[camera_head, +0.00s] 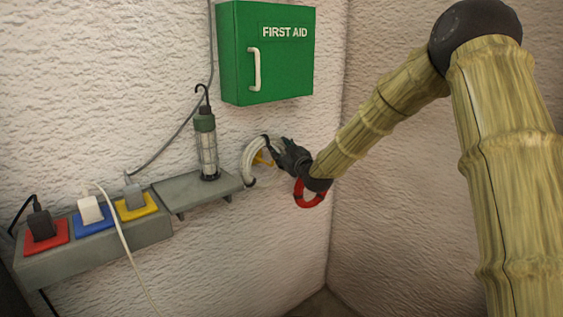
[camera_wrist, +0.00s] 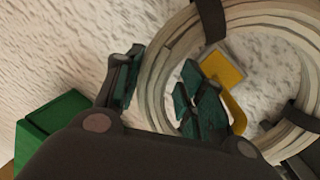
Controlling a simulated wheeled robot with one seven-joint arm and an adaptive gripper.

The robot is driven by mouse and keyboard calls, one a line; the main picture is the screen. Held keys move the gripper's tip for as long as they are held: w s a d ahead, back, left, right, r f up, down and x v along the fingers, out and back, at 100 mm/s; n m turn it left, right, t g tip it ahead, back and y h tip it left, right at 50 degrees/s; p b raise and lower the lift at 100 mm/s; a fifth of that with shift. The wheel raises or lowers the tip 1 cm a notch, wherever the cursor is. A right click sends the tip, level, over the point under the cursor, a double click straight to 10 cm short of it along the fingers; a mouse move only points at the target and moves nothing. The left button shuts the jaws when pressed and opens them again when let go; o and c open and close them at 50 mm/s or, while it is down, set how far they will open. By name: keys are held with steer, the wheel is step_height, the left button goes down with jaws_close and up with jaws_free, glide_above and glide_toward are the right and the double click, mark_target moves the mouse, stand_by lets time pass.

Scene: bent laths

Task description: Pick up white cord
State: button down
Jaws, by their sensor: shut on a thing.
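The white cord (camera_head: 249,163) is a coil bound with dark ties, by a yellow hook (camera_head: 263,157) on the wall. It also shows in the wrist view (camera_wrist: 178,42), where the yellow hook (camera_wrist: 222,70) passes within its loop. My gripper (camera_head: 281,153) is at the coil's right side in the head view. In the wrist view, my gripper (camera_wrist: 163,93) has one dark finger outside the coil and the others inside the loop, shut on the cord's strands. Part of the coil is hidden behind my gripper.
A green first aid box (camera_head: 268,55) hangs above. A caged lamp (camera_head: 207,145) stands on a grey shelf (camera_head: 190,190) to the left. Further left, a socket strip (camera_head: 150,232) holds several plugs, one with a loose white cable (camera_head: 126,247). A red ring (camera_head: 309,203) shows at my wrist.

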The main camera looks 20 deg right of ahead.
steer(key=shift+r, duration=0.9)
steer(key=s+d, duration=0.3)
steer(key=s, duration=0.6)
steer(key=s+d+b, duration=0.1)
steer(key=s+d, duration=0.2)
steer(key=s, duration=0.6)
steer(key=shift+s+d, duration=0.2)
steer(key=shift+d, duration=0.2)
